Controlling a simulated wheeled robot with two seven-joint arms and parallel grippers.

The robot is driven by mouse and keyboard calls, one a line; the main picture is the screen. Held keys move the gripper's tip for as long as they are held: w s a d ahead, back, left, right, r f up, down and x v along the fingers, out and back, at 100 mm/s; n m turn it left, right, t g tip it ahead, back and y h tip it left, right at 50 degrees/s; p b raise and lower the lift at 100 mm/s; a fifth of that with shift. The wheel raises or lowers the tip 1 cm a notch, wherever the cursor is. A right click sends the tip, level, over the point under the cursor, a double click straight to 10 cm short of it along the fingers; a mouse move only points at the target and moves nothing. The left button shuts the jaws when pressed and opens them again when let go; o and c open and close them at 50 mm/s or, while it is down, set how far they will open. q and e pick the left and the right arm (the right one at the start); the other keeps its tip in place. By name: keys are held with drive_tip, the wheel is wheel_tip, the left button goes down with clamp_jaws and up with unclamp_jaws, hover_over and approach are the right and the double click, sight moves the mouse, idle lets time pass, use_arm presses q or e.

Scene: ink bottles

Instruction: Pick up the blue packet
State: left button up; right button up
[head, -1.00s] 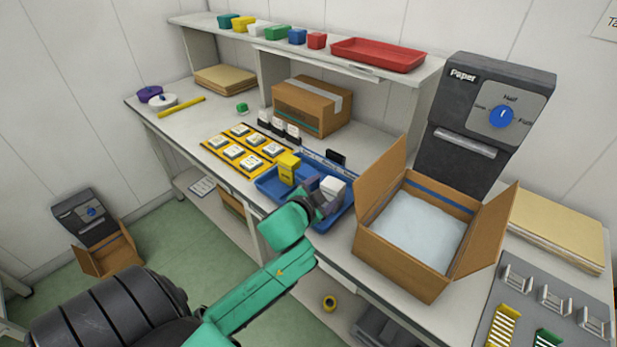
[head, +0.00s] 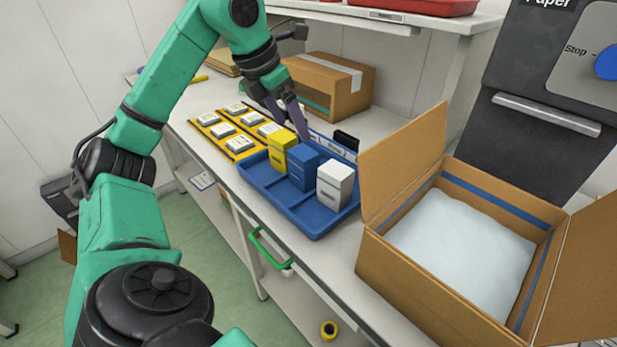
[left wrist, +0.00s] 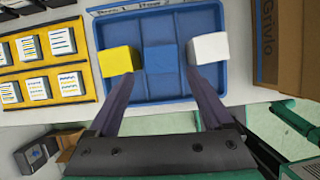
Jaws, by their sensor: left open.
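The blue packet (head: 303,167) stands upright in the middle of the blue tray (head: 317,227), between a yellow packet (head: 282,150) and a white packet (head: 335,185). My left gripper (head: 290,125) is open and empty above the tray, close to the packets. In the left wrist view, the blue packet (left wrist: 160,59) shows from above, centred between the spread fingers (left wrist: 159,73). The fingertips appear near the yellow packet (left wrist: 119,61) and the white packet (left wrist: 208,48). How far they are above the packets is hard to tell. My right gripper is out of view.
An orange-yellow rack (head: 228,136) with several white-labelled blocks lies left of the tray. An open carton (head: 432,283) with pale filling stands to its right. A closed cardboard box (head: 322,88) sits behind, below a shelf.

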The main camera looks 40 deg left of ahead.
sight(307, 161)
use_arm(q)
drive_tip(key=b+x, duration=0.3)
drive_tip(key=x, duration=0.9)
drive_tip(key=shift+f, duration=0.4)
drive_tip(key=shift+w, duration=0.1)
drive_tip(key=c, duration=1.1)
